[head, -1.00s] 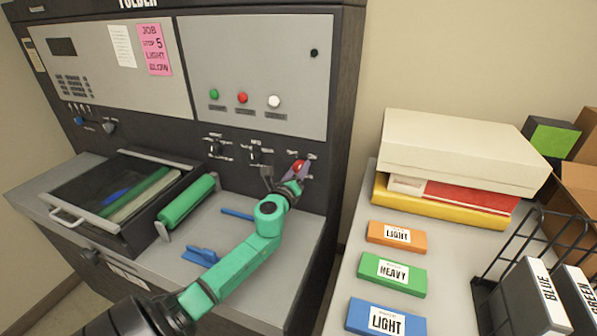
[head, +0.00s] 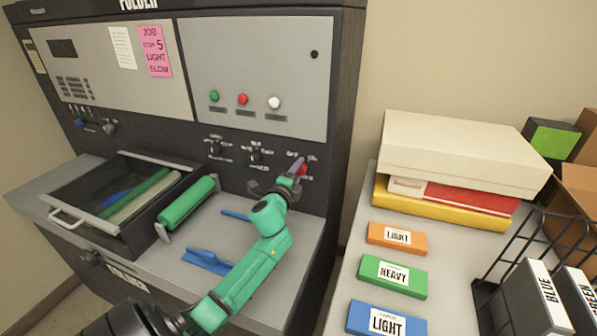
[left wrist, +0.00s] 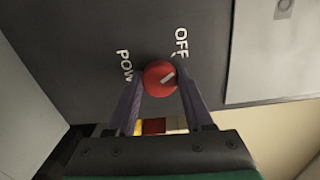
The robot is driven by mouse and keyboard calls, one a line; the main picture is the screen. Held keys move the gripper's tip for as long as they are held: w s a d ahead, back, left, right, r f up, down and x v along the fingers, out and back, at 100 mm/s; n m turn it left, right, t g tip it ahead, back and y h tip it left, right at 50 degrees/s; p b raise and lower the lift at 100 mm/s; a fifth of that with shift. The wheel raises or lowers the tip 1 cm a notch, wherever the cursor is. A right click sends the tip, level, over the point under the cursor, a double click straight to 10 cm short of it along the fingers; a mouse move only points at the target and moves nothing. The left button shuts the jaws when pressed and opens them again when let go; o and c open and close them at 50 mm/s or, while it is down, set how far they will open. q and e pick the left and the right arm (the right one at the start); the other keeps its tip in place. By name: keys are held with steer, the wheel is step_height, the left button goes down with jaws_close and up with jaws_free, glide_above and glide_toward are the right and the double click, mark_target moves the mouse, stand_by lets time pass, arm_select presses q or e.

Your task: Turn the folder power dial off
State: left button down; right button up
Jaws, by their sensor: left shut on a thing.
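The red power dial (head: 303,170) sits low at the right end of the folder's dark front panel, partly covered by my left gripper (head: 297,170). In the left wrist view the dial (left wrist: 160,78) is between the two purple fingers, and the left gripper (left wrist: 160,88) is shut on it. The dial's white pointer line slants up and right, toward the OFF label (left wrist: 181,42). A "POW" label (left wrist: 125,66), partly cut off by a finger, lies to its left. My right gripper is not in view.
Two dark knobs (head: 255,155) sit left of the dial. Green, red and white buttons (head: 243,99) are above. A green roller (head: 187,202) and blue pieces (head: 208,261) lie on the machine's shelf. A side table with labelled blocks (head: 392,275) stands right.

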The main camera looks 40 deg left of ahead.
arm_select(q)
steer(key=shift+f+n, duration=0.15)
steer(key=shift+n, duration=1.05)
steer(key=shift+c, duration=1.5)
jaws_free()
steer(key=shift+s, duration=0.1)
steer(key=b+v, duration=0.2)
steer(key=v, duration=1.2)
steer(key=shift+s, duration=0.3)
